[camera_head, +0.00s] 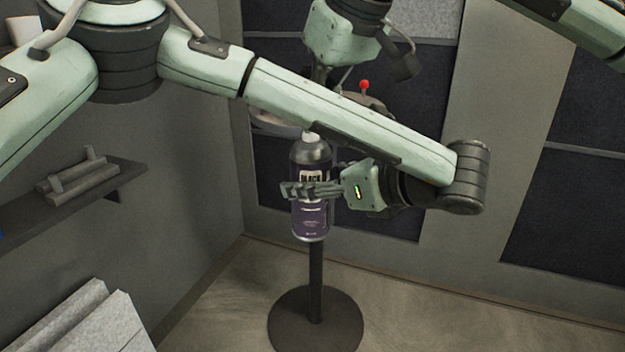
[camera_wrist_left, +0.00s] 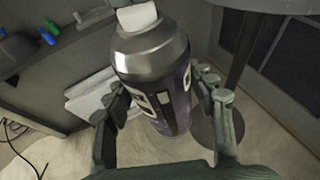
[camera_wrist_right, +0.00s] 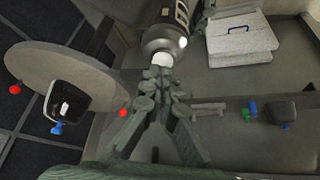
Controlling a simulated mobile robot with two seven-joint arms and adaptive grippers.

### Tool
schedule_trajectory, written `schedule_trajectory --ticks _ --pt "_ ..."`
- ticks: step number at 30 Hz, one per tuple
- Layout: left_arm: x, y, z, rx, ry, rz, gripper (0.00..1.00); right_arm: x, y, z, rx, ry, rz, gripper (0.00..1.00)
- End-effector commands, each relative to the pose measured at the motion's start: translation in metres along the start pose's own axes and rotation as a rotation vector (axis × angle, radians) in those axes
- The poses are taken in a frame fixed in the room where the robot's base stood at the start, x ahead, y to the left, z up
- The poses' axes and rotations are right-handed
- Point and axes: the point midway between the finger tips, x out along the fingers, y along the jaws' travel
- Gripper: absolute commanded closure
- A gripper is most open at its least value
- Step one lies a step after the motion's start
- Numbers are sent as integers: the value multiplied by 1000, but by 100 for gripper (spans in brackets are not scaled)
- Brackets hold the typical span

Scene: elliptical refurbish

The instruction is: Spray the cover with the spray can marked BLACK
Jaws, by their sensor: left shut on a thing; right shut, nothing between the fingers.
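The spray can (camera_head: 311,216) has a purple body, a silver shoulder, a white nozzle and a label reading BLACK. It is upright in my left gripper (camera_head: 312,190), which is shut around its body; the left wrist view also shows the can (camera_wrist_left: 155,75) between the fingers. My right gripper (camera_wrist_right: 165,85) is shut and empty, its fingertips close to the nozzle; contact is unclear. A dark glossy piece with a pale rim, apparently the cover (camera_wrist_right: 72,101), is on a round stand top (camera_wrist_right: 40,66) beside it. In the head view my left arm hides most of that top.
The stand's round base (camera_head: 316,322) is on the floor below the can. A wall shelf (camera_head: 75,205) is at the left, with pale boards (camera_head: 85,325) below it. Red knobs (camera_wrist_right: 123,113) and a blue knob (camera_wrist_right: 57,128) are around the stand top. Open floor lies at the right.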

Motion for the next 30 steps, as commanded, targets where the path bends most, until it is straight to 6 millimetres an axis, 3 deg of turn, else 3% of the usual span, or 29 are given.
schedule_trajectory --ticks 5,18,30 --pt "-1 -1 4 -7 -8 -1 80 -4 0 -2 0 -7 1 100" --pt "0 0 2 -4 -4 0 80 -40 0 -22 0 -3 0 100" --pt "0 0 2 -3 -4 0 80 -44 0 -24 0 -3 0 100"
